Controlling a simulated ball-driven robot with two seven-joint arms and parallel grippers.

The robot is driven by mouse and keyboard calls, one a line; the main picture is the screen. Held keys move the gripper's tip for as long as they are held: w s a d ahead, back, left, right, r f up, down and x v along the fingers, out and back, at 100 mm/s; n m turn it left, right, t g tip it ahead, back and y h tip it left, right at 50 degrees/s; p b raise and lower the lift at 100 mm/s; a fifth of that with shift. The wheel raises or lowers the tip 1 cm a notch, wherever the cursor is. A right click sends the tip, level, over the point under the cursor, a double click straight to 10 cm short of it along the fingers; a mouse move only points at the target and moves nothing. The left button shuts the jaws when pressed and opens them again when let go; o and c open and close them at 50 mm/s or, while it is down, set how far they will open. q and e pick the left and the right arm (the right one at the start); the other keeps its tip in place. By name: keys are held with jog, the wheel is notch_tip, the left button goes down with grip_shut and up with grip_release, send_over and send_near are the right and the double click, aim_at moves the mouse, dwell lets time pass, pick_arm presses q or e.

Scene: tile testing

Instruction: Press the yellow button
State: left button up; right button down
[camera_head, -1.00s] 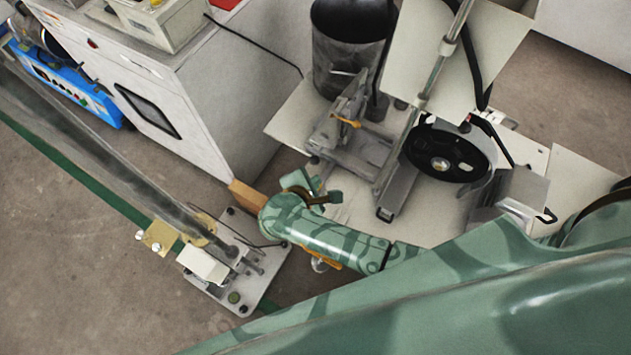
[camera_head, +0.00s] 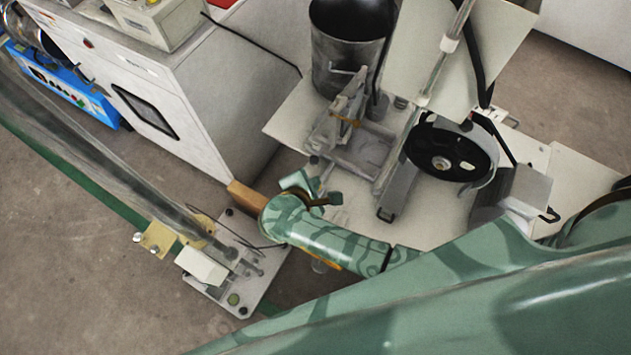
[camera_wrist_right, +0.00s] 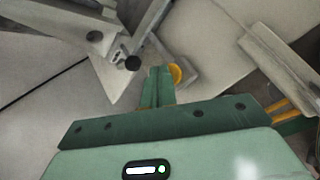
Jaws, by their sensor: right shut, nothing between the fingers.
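My right gripper (camera_head: 314,190) is at the end of the green arm, beside the front left of the pale machine bed. Its green fingers (camera_wrist_right: 158,85) are shut and empty in the right wrist view. A rounded yellow piece (camera_wrist_right: 177,75), which looks like the yellow button, shows just right of the fingertips there. I cannot tell whether they touch it. In the head view I cannot make out this button clearly; the arm and gripper may hide it. My left gripper is out of view.
A white cabinet (camera_head: 185,110) stands at the left, with a blue box (camera_head: 62,82) beyond it. A dark bucket (camera_head: 345,75) and a black wheel (camera_head: 450,152) are on the machine. A metal plate with a white block (camera_head: 202,267) lies left of my wrist. Open floor (camera_head: 80,270) is at lower left.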

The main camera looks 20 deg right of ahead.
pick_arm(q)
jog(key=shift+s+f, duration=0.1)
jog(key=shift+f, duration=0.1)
pick_arm(e)
jog(key=shift+f, duration=0.2)
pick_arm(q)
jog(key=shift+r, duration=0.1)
pick_arm(e)
jog(key=shift+r, duration=0.2)
pick_arm(q)
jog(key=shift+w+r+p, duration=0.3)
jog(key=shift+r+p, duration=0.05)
jog(key=shift+p, duration=0.05)
pick_arm(e)
jog(key=shift+r, duration=0.8)
